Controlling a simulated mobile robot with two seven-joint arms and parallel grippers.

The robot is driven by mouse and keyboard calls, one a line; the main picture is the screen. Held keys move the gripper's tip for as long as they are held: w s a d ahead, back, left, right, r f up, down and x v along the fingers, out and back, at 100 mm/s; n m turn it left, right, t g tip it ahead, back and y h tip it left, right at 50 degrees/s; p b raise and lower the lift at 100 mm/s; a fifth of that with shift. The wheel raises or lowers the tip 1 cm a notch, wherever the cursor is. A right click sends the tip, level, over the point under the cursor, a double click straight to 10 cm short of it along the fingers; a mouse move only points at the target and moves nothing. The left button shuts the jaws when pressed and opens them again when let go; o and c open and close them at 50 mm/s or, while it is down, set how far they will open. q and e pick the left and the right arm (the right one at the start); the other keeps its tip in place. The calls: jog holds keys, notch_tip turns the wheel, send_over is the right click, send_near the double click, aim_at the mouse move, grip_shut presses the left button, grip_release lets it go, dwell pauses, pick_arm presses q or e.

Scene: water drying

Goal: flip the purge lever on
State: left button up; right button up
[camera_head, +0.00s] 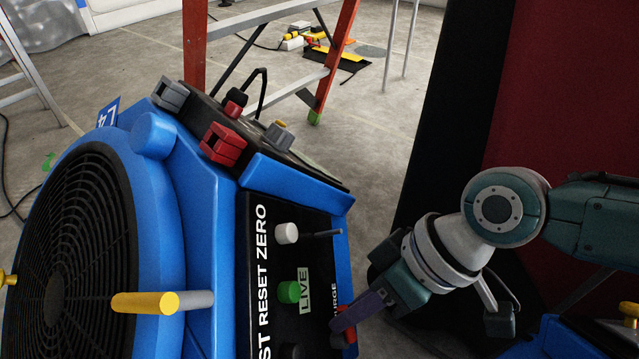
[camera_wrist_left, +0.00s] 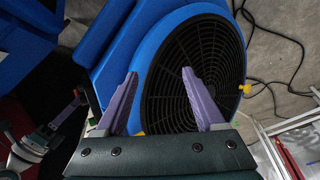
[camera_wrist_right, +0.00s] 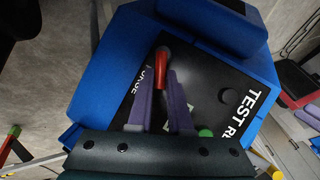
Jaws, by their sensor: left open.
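The red purge lever (camera_wrist_right: 162,57) sits on the black panel beside the word PURGE in the right wrist view. In the head view it shows as a small red piece (camera_head: 350,336) at the panel's lower right edge, partly covered. My right gripper (camera_wrist_right: 166,75) has its purple fingers close together at the panel, with the lever's end between the tips. In the head view my right gripper (camera_head: 338,324) reaches the lever from the right. My left gripper (camera_wrist_left: 159,71) is open and empty in front of the blue machine's round black grille (camera_wrist_left: 195,75).
The panel also carries a white knob (camera_head: 287,233) with a thin rod, and a green knob (camera_head: 289,292) by a LIVE label. A yellow-tipped handle (camera_head: 150,302) juts from the machine. An orange ladder (camera_head: 340,50) stands behind; a dark red panel (camera_head: 560,90) is at right.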

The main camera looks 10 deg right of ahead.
grip_shut()
jog(key=shift+w+d+f+m+g+b, duration=0.15)
jog(key=shift+m+g+b, duration=0.2)
jog(key=shift+b, duration=0.2)
jog(key=o, duration=0.5)
grip_release()
jog(key=shift+o, duration=0.2)
jog(key=p+v, duration=0.5)
jog(key=v, duration=0.5)
jog(key=shift+d, duration=0.15)
